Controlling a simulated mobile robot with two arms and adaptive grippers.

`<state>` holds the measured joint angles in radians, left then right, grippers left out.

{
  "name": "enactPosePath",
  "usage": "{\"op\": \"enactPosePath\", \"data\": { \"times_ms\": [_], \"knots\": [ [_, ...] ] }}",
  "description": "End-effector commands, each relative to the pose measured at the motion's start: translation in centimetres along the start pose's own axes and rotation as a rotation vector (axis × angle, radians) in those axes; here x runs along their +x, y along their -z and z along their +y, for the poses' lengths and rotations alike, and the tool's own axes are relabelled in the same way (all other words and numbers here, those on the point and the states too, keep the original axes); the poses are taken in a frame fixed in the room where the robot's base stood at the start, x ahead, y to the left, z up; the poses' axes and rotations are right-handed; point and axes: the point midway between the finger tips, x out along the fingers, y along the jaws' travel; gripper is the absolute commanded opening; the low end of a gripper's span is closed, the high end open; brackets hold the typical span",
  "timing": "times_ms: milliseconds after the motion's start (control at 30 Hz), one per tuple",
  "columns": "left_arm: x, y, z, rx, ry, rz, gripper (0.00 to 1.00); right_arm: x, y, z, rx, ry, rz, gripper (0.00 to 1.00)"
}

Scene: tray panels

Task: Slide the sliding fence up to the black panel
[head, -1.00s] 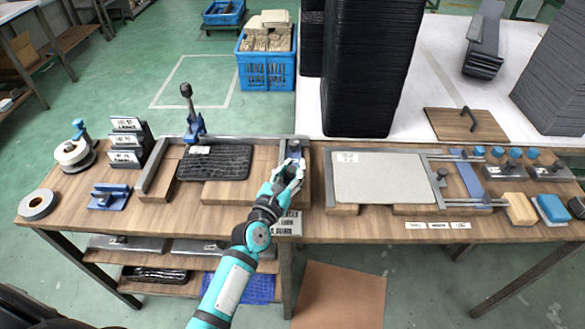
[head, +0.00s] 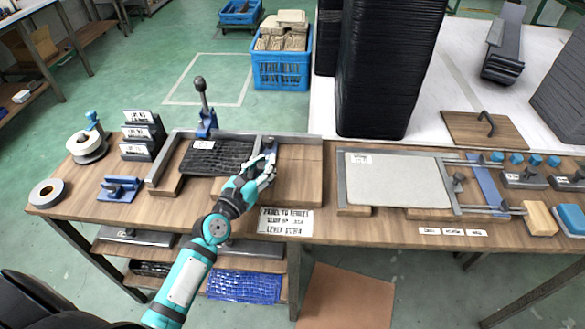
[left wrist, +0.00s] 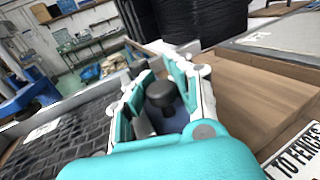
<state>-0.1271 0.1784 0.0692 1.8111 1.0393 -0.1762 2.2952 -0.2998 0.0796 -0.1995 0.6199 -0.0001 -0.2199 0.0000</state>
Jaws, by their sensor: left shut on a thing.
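The black panel (head: 217,158) lies on the left wooden station, its textured top also at the lower left of the left wrist view (left wrist: 55,145). The sliding fence (head: 269,142) is just right of the panel, mostly covered by my gripper. Any remaining gap between fence and panel is too small to tell. My left gripper (head: 265,166) is shut on the fence's dark round knob (left wrist: 161,94), which sits between the fingers in the wrist view. My right gripper is not in view.
A blue lever clamp (head: 205,122) stands behind the panel. A grey panel (head: 396,180) lies on the right station. The wooden board right of the fence is bare.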

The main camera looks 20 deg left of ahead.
Motion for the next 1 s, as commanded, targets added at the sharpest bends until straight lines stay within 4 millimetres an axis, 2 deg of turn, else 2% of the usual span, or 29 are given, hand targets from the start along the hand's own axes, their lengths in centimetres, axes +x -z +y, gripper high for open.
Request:
{"op": "enactPosePath", "data": {
  "times_ms": [33,200,567,600,800,1000],
  "knots": [
    [-0.8,1.1,0.9,0.0,0.007,0.016,0.0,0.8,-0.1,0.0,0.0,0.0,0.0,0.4],
    [-1.7,0.9,3.3,-0.004,0.009,0.016,0.0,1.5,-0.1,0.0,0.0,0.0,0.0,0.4],
    [-1.9,0.8,3.8,-0.006,0.009,0.018,0.0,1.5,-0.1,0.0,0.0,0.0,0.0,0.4],
    [-1.9,0.8,3.8,-0.006,0.009,0.018,0.21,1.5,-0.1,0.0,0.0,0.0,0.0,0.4],
    [-1.9,0.5,3.9,-0.004,0.007,0.012,0.47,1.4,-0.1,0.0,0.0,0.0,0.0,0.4],
    [-1.8,0.3,3.9,-0.003,0.005,0.008,0.49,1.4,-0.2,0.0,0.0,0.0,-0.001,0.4]
  ]
}}
